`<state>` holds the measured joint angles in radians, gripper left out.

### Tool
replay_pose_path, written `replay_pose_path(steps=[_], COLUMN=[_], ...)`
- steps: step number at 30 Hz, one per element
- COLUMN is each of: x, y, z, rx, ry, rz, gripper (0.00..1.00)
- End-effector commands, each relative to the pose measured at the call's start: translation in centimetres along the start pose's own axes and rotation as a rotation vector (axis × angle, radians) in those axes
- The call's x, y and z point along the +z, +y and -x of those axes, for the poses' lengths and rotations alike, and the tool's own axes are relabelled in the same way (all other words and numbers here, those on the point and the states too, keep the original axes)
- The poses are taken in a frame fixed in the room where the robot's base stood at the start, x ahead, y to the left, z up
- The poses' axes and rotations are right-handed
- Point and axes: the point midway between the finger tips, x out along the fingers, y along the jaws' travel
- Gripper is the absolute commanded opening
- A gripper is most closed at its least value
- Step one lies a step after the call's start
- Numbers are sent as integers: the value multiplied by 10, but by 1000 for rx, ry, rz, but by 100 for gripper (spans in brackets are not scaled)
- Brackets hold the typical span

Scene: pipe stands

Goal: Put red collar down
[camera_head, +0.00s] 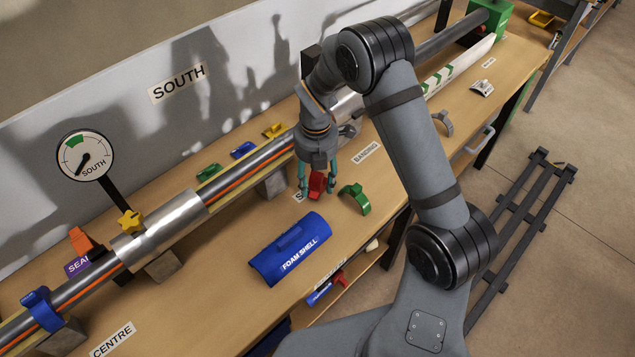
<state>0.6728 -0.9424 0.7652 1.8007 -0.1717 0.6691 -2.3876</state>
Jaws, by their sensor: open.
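The red collar (317,184) is a small red piece at the table top, between the fingers of my gripper (316,189). My gripper points down with its teal fingers apart, one on each side of the collar. The collar appears to rest on the wooden table (225,240), over part of a white label. My gripper partly hides the collar, and I cannot tell whether a finger touches it.
A green collar (355,198) lies just right of my gripper, and a blue foam shell (291,249) lies in front. A grey collar (443,122) lies further right. The table's front left is mostly clear.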

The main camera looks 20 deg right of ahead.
Motion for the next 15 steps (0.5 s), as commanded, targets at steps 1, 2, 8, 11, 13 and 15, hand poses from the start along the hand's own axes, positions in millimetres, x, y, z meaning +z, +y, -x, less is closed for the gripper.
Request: replay_pose_path(steps=[1,2,8,11,13,15], x=[0,0,0,0,0,0], y=[0,0,0,0,0,0], z=[-3,-4,-6,-5,-5,-5], rx=[0,0,1,1,1,1], ry=[0,0,-1,-1,-1,-1], rz=[0,0,0,0,0,0], gripper=[47,47,47,42,38,34])
